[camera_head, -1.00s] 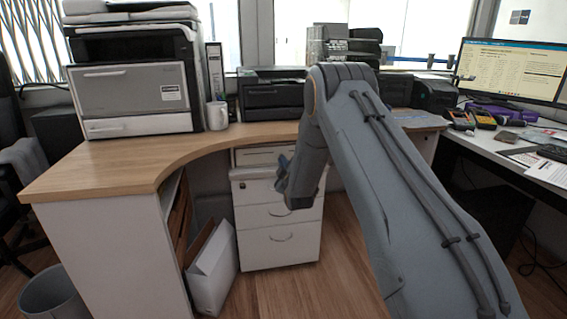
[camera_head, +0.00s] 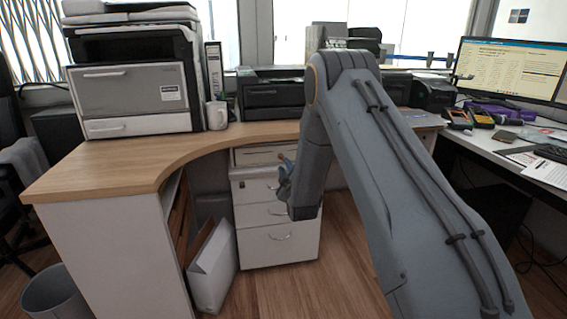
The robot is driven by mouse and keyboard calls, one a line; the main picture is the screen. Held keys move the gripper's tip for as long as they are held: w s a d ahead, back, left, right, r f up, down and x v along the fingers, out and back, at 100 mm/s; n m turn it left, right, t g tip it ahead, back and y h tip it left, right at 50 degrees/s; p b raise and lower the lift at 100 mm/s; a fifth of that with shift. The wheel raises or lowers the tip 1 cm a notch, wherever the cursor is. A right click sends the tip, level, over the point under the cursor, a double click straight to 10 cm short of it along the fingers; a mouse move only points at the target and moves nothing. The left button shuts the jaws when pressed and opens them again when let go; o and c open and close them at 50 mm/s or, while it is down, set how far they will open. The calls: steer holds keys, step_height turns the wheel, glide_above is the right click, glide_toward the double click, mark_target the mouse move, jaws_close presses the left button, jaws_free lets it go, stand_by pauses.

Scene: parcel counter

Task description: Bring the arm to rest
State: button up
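My arm rises from the lower right of the head view, bends at its elbow and hangs down in front of the white drawer unit (camera_head: 262,243). My gripper (camera_head: 285,175) is at its lower end, left of the wrist, small and partly hidden by it. A small orange-brown spot shows at its upper tip; I cannot tell what it is. The fingers are too small to tell whether they are open or shut. No held object can be made out.
A curved wooden counter (camera_head: 110,165) holds a large printer (camera_head: 130,95), a white mug (camera_head: 217,115) and a black printer (camera_head: 270,97). A white desk with a monitor (camera_head: 510,70) stands at right. A bin (camera_head: 55,295) and a white box file (camera_head: 212,265) are on the floor.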

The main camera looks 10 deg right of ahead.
steer(key=shift+s, duration=1.15)
steer(key=s+a+r+m+g, duration=0.1)
steer(key=s+a+r+g, duration=0.25)
steer(key=s, duration=0.25)
steer(key=s+a+r+m+g+y, duration=0.1)
steer(key=s+a+r+m+g, duration=0.1)
steer(key=s+a, duration=0.25)
steer(key=s+a+r+m+g, duration=0.1)
steer(key=s+a+r+g, duration=0.2)
steer(key=s, duration=0.3)
steer(key=s+r+m+g, duration=0.1)
steer(key=s+r+g, duration=0.15)
steer(key=s, duration=1.05)
steer(key=s+d+r+m+g, duration=0.15)
steer(key=s+g, duration=0.25)
steer(key=s, duration=0.9)
steer(key=s+r+m+g, duration=0.1)
steer(key=s+m+g, duration=0.15)
steer(key=s, duration=0.95)
steer(key=d+r+m+h+p, duration=0.1)
steer(key=d+r+p, duration=0.8)
steer(key=p, duration=1.2)
step_height(320, 180, up, 2)
steer(key=shift+d+r+m, duration=0.1)
steer(key=shift+d+m, duration=0.25)
steer(key=shift+m, duration=0.35)
